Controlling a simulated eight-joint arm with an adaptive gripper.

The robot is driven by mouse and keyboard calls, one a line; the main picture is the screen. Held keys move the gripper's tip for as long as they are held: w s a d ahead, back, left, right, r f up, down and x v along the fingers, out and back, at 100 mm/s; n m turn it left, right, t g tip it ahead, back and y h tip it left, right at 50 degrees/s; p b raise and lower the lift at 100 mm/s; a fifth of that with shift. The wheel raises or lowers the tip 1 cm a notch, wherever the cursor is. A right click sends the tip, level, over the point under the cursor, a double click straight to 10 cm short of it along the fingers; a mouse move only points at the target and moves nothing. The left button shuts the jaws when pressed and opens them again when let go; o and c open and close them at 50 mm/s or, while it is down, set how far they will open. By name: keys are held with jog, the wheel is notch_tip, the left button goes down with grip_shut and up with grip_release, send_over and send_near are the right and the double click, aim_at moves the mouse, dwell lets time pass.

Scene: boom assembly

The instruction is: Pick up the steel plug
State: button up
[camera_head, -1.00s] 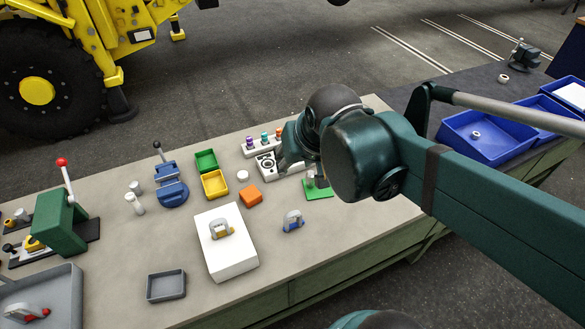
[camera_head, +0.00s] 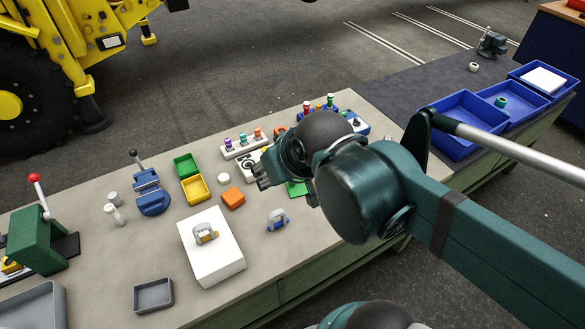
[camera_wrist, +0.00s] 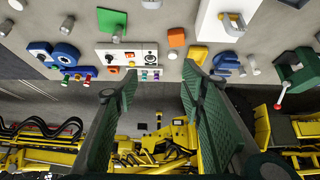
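Two pale grey cylindrical pieces stand on the bench at the left in the head view, a short one (camera_head: 112,197) and a taller one (camera_head: 115,215). Another small grey upright piece (camera_wrist: 117,37) is by the green plate (camera_wrist: 110,20) in the wrist view. I cannot tell which of these is the steel plug. My gripper (camera_head: 260,176) is above the bench near the white switch panel, beside the green plate (camera_head: 297,188). In the wrist view its two fingers (camera_wrist: 155,105) are wide apart with nothing between them. My arm hides part of the bench behind it.
A blue vise (camera_head: 150,195), green bin (camera_head: 186,165), yellow bin (camera_head: 195,188), orange block (camera_head: 232,198) and white block (camera_head: 215,262) stand left of my gripper. Blue trays (camera_head: 470,122) are at the right. A grey tray (camera_head: 153,296) is in front.

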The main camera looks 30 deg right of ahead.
jog(key=shift+d+f, duration=0.1)
jog(key=shift+w+d+f+m+t+h+b, duration=0.1)
jog(key=shift+w+d+f+m+h+b, duration=2.2)
jog(key=shift+d+f, duration=2.45)
jog(key=shift+w+d+f+m+t+h+b, duration=0.1)
jog(key=shift+w+d+f+m+h+b, duration=1.55)
jog(key=shift+d+f+b, duration=2.25)
jog(key=shift+w+d+f+m+t+h+b, duration=0.1)
jog(key=shift+w+d+f+m+h+b, duration=1.85)
jog(key=shift+d+f, duration=3.7)
jog(key=shift+w+d+r+n+y+p, duration=0.2)
jog(key=shift+w+n+y+p, duration=0.1)
jog(key=shift+w+n, duration=0.1)
jog(key=shift+x, duration=1.25)
jog(key=shift+f+b, duration=0.1)
jog(key=shift+b, duration=0.2)
jog(key=shift+b+x, duration=0.75)
jog(key=shift+x, duration=1.8)
